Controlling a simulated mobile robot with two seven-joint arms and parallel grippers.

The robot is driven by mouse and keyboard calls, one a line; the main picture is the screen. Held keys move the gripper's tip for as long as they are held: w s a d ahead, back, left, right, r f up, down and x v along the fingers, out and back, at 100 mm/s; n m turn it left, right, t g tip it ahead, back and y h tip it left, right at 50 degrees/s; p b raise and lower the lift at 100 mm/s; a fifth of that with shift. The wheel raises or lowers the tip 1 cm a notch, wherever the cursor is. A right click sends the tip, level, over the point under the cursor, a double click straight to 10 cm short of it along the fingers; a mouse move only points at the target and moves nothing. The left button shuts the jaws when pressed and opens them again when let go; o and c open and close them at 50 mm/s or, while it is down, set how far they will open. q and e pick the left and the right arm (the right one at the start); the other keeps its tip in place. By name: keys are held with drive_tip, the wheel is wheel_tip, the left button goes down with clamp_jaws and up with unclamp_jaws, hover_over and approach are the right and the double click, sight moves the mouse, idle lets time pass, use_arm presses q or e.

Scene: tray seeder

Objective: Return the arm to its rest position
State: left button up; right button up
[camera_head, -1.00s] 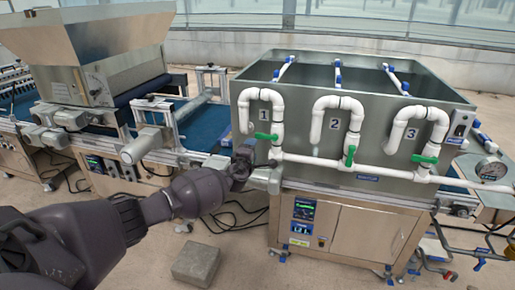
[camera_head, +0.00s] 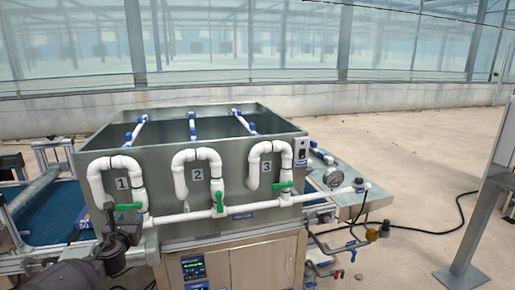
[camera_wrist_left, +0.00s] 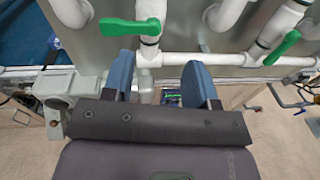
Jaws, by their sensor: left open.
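My left gripper (camera_wrist_left: 160,80) is open in the left wrist view, its two blue fingers apart with nothing between them. The fingers point toward the white pipe and the tank front, below a green valve handle (camera_wrist_left: 130,27). In the head view my left arm comes in at the lower left, and the dark gripper (camera_head: 122,232) is beside the tank's left front corner, just below the green handle of pipe 1 (camera_head: 129,206); its fingers are hard to make out there. My right gripper is not in view.
The grey tank (camera_head: 110,140) carries pipes numbered 1 to 3, each with a green handle. A blue conveyor (camera_head: 50,215) is at the left.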

use_arm(q)
drive_tip(key=s+d+f+n+g+h, duration=0.1)
drive_tip(key=s+d+f+n, duration=0.3)
drive_tip(key=n, duration=0.3)
drive_tip(key=s+d+f+n+h+b, duration=0.1)
drive_tip(key=s+d+f+n+h, duration=0.1)
drive_tip(key=s+d+n, duration=0.4)
drive_tip(key=s+d+f+n+g+h, duration=0.1)
drive_tip(key=s+d+f+n, duration=0.25)
drive_tip(key=n, duration=0.45)
drive_tip(key=s+f+n+g, duration=0.1)
drive_tip(key=s+f+n, duration=0.3)
drive_tip(key=s, duration=0.5)
drive_tip(key=s+a+f+n+g+y+b, duration=0.1)
drive_tip(key=s+f+n, duration=0.3)
drive_tip(key=s, duration=0.6)
drive_tip(key=s+f+n+g, duration=0.1)
drive_tip(key=s+f+n, duration=0.4)
drive_tip(key=s, duration=0.5)
drive_tip(key=shift+a+f+g+b, duration=0.3)
drive_tip(key=shift+b, duration=0.05)
